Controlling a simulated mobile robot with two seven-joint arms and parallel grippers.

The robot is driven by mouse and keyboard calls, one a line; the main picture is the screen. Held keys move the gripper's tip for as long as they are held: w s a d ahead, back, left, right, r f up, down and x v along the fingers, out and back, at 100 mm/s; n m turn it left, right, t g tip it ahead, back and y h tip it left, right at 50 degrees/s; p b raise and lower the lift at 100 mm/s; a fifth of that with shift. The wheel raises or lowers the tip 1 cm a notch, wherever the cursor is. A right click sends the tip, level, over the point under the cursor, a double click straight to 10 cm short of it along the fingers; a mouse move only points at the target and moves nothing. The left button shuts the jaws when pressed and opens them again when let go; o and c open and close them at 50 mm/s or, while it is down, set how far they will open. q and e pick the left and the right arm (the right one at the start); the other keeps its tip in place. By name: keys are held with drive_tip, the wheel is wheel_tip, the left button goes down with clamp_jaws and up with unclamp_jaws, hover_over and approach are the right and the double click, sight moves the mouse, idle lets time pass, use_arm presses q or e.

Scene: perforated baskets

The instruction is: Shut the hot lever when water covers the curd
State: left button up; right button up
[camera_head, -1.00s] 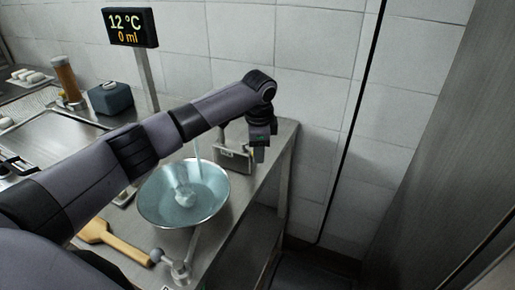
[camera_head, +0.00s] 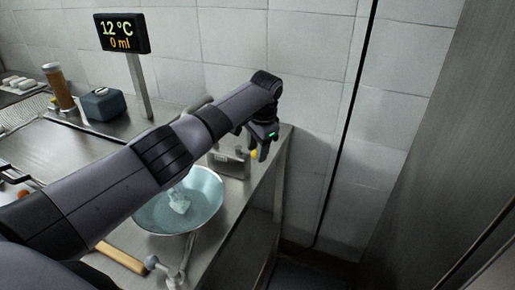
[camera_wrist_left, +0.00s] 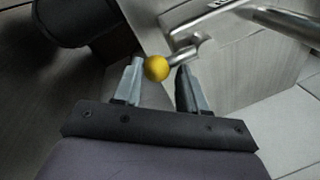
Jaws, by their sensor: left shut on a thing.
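A wide metal bowl (camera_head: 207,219) holds bluish water, with a pale lump of curd (camera_head: 180,203) in it. I cannot tell whether the water covers the top of the lump. My left gripper (camera_head: 261,150) reaches past the bowl to a lever with a yellow knob (camera_head: 253,155) on a metal block (camera_head: 229,164). A second lever, with a grey-blue knob (camera_head: 152,262), stands in front of the bowl. My right gripper is not in view.
A display (camera_head: 122,33) on a post reads 12 °C and 0 ml. A wooden-handled tool (camera_head: 122,257) lies left of the front lever. A dark blue container (camera_head: 107,103) and a brown cylinder (camera_head: 59,88) stand at the back left. A tiled wall is behind.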

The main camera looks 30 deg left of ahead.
use_arm(q)
drive_tip(key=shift+s+a, duration=0.15)
drive_tip(key=shift+a, duration=0.35)
drive_tip(key=o, duration=1.2)
drive_tip(key=shift+s, duration=0.1)
drive_tip(key=shift+c, duration=0.2)
drive_tip(key=shift+d, duration=0.15)
drive_tip(key=shift+r, duration=0.3)
drive_tip(key=r, duration=0.4)
drive_tip(key=d+r, duration=0.1)
drive_tip(key=r, duration=0.1)
drive_tip(key=shift+s+r+b, duration=0.2)
drive_tip(key=shift+s+b, duration=0.1)
drive_tip(key=shift+b, duration=0.1)
